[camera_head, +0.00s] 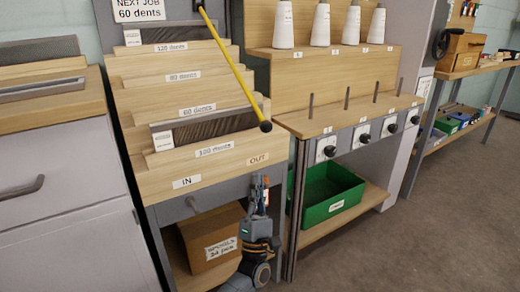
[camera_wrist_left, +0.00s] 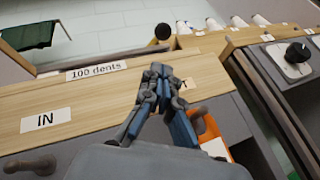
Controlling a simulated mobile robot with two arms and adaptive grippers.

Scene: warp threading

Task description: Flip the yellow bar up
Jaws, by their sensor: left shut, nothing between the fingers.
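The yellow bar (camera_head: 232,65) slants down across the stepped wooden rack in the head view, from upper left to a black ball end (camera_head: 265,126) at its lower right. The black ball end also shows in the left wrist view (camera_wrist_left: 163,31), above and beyond my fingertips and apart from them. My left gripper (camera_head: 262,182) is below the ball end, in front of the rack's lower right corner by the OUT label. In the left wrist view my left gripper (camera_wrist_left: 158,70) is shut with nothing between its fingers. My right gripper is not in view.
The wooden rack (camera_head: 155,182) has IN, OUT and dents labels. A cardboard box (camera_head: 208,243) sits beneath it. To the right, a bench (camera_head: 330,117) carries white cones, upright pegs and black knobs, with a green bin (camera_head: 330,192) below. Open floor lies at the right.

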